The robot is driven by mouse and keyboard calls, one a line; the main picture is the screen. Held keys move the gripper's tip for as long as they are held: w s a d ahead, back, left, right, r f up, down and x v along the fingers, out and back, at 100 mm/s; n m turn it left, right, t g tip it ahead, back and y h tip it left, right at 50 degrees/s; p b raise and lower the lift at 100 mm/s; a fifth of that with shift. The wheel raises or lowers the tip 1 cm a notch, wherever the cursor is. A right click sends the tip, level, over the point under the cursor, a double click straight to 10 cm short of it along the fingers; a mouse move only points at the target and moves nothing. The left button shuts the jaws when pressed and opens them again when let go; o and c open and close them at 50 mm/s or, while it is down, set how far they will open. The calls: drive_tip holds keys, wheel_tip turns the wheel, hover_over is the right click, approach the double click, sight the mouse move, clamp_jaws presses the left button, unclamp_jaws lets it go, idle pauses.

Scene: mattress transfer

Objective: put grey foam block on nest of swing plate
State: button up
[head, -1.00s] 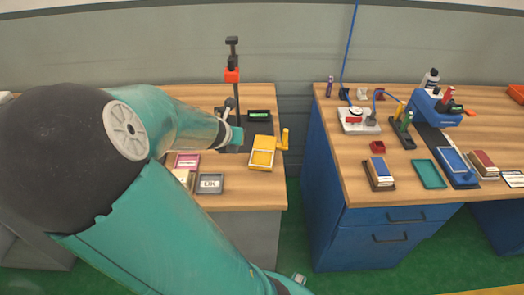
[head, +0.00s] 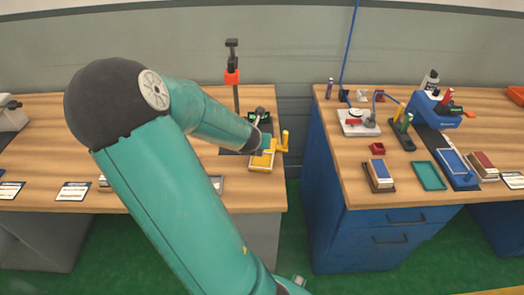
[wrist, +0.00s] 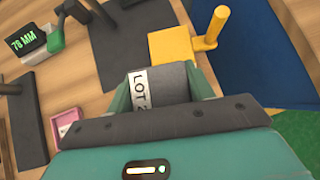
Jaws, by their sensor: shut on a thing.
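The grey foam block (wrist: 174,84) carries a white label with "LOT" on it. My gripper (wrist: 160,90) is shut on the block, with a green finger on each side. The yellow swing plate (wrist: 170,46), with its upright handle (wrist: 210,30), shows just beyond the block in the wrist view. In the head view my gripper (head: 264,141) is over the back part of the swing plate (head: 261,161) and hides some of it. The nest is mostly hidden, and I cannot tell whether the block touches the plate.
A red-and-black post (head: 232,76) stands behind the plate. A green readout (wrist: 26,40) and a pink tray (wrist: 66,120) lie left in the wrist view. Cards lie on the left bench. A gap separates this bench from the blue one (head: 375,240).

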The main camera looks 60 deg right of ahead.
sight(259, 150)
drive_tip(key=d+f, duration=0.1)
drive_tip(key=s+d+f, duration=0.1)
drive_tip(key=f, duration=0.1)
drive_tip(key=shift+s, duration=0.2)
drive_tip(key=shift+f, duration=1.5)
drive_tip(key=shift+f, duration=0.15)
drive_tip(key=o, duration=1)
drive_tip(key=shift+c, duration=0.2)
drive_tip(key=shift+w+r, duration=0.1)
drive_tip(key=shift+r, duration=0.15)
drive_tip(key=v, duration=1)
drive_tip(key=shift+v, duration=0.85)
